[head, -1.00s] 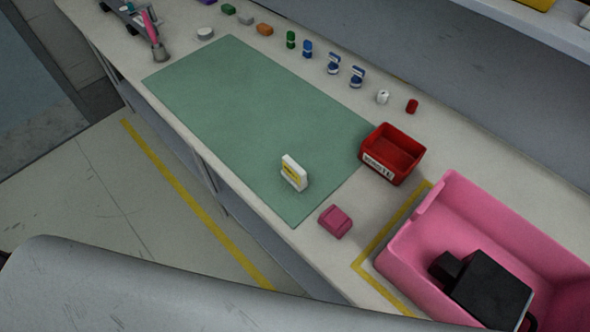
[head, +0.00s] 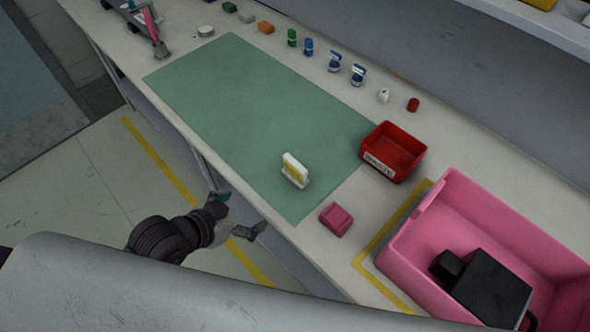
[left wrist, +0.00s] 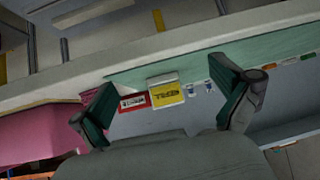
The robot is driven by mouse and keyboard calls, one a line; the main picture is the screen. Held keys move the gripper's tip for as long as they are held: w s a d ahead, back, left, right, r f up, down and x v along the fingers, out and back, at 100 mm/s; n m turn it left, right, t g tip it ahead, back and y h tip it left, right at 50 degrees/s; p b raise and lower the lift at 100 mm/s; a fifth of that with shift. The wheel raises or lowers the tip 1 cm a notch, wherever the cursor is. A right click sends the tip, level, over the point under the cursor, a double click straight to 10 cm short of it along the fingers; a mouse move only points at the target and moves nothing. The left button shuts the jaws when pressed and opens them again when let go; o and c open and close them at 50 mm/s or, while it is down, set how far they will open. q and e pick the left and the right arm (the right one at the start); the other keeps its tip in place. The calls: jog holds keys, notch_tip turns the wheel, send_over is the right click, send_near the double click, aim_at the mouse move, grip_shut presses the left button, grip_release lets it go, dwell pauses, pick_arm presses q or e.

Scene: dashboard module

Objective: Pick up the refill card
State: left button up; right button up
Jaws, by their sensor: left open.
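The refill card (head: 294,170) is a small white and yellow piece standing upright on the near right part of the green mat. In the left wrist view its yellow face (left wrist: 167,93) shows between the two fingers, some way off. My left gripper (head: 234,215) is open and empty. It is beyond the bench's near edge, to the lower left of the card and not touching it. In the left wrist view both green-padded fingers (left wrist: 162,76) are spread wide. My right gripper is not in view.
A red waste bin (head: 393,152) stands right of the green mat (head: 240,110). A pink block (head: 336,220) sits near the front edge. A pink tote (head: 415,255) holds a black device (head: 487,288). Small coloured items line the back. Most of the mat is bare.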

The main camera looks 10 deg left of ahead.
aim_at(293, 170)
pick_arm(q)
notch_tip(293, 170, up, 5)
jog(key=w+d+m+t+h, duration=0.1)
jog(key=w+m+t+h, duration=0.1)
jog(key=w+h, duration=0.15)
jog(key=x, duration=0.5)
jog(key=p+x, duration=0.1)
jog(key=x, duration=0.2)
jog(key=shift+s+d+f, duration=0.1)
jog(key=shift+s+d, duration=0.2)
jog(key=shift+d, duration=0.05)
jog(key=p+x, duration=0.1)
jog(key=x, duration=0.3)
jog(key=shift+w, duration=0.1)
jog(key=shift+w+d+f, duration=0.15)
jog(key=shift+w+d, duration=0.15)
jog(key=shift+w, duration=0.1)
jog(key=c, duration=1.1)
